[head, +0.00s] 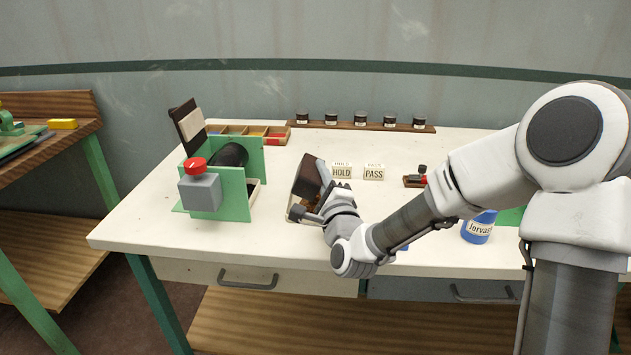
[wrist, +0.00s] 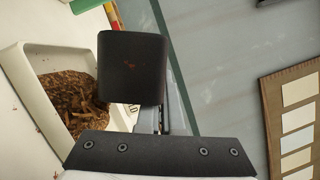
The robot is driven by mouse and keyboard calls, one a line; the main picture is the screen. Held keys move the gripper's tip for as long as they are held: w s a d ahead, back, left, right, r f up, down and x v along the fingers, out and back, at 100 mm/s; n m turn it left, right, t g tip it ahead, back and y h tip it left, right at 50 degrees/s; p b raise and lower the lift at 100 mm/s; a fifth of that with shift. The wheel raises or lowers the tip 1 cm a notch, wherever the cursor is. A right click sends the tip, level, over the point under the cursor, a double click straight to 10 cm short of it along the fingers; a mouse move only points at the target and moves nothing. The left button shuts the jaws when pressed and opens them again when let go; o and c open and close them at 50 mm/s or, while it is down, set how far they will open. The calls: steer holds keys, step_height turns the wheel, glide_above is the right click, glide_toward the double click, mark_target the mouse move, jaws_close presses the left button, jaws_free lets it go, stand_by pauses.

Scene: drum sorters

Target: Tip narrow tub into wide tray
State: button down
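A pale-walled tub (head: 289,214) with brown flakes in it is at my gripper, left of the table's middle. It shows larger in the wrist view (wrist: 22,82), with the flakes heaped toward its right side. My gripper (wrist: 133,68) shows there as a dark block overlapping the tub's right edge. Only one finger shows clearly, so I cannot tell how firmly it grips. In the head view a dark brown face rises above the flakes, and my wrist hides part of the tub. I cannot surely tell the narrow tub from the wide tray.
A green drum sorter (head: 231,185) with a red-topped grey box (head: 200,190) stands left, a pale tray (head: 254,190) under it. HOLD (head: 342,171) and PASS (head: 374,173) signs stand behind my gripper. A blue jar (head: 479,228) is right. Several jars line the back.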

mark_target(306, 166)
steer(key=shift+d+f+m+b, duration=0.25)
steer(key=shift+f+m+b, duration=0.1)
steer(key=shift+m, duration=0.25)
steer(key=shift+a+r+p, duration=0.1)
steer(key=shift+r+p, duration=0.25)
steer(key=shift+p, duration=0.05)
steer(key=n, duration=0.1)
steer(key=a+n+p, duration=0.1)
steer(key=n, duration=0.1)
steer(key=n+g, duration=0.1)
steer(key=shift+s+a+r, duration=0.1)
steer(key=shift+a+r, duration=0.25)
steer(key=shift+a, duration=0.05)
steer(key=n, duration=0.1)
steer(key=a+n+g, duration=0.1)
steer(key=n, duration=0.2)
steer(key=shift+a+f+p, duration=0.2)
steer(key=shift+a+p, duration=0.15)
steer(key=a+n, duration=0.1)
steer(key=a+r+n+g+h+p, duration=0.1)
steer(key=shift+a, duration=0.3)
steer(key=a+r+n+g+h+p, duration=0.1)
steer(key=a+r+n+h+p, duration=0.4)
steer(key=p, duration=1.9)
steer(key=a+r+n, duration=0.3)
steer(key=a+n, duration=0.1)
steer(key=n, duration=0.1)
steer(key=shift+w+r+g, duration=0.15)
steer(key=shift+w+g, duration=0.15)
steer(key=shift+g, duration=0.1)
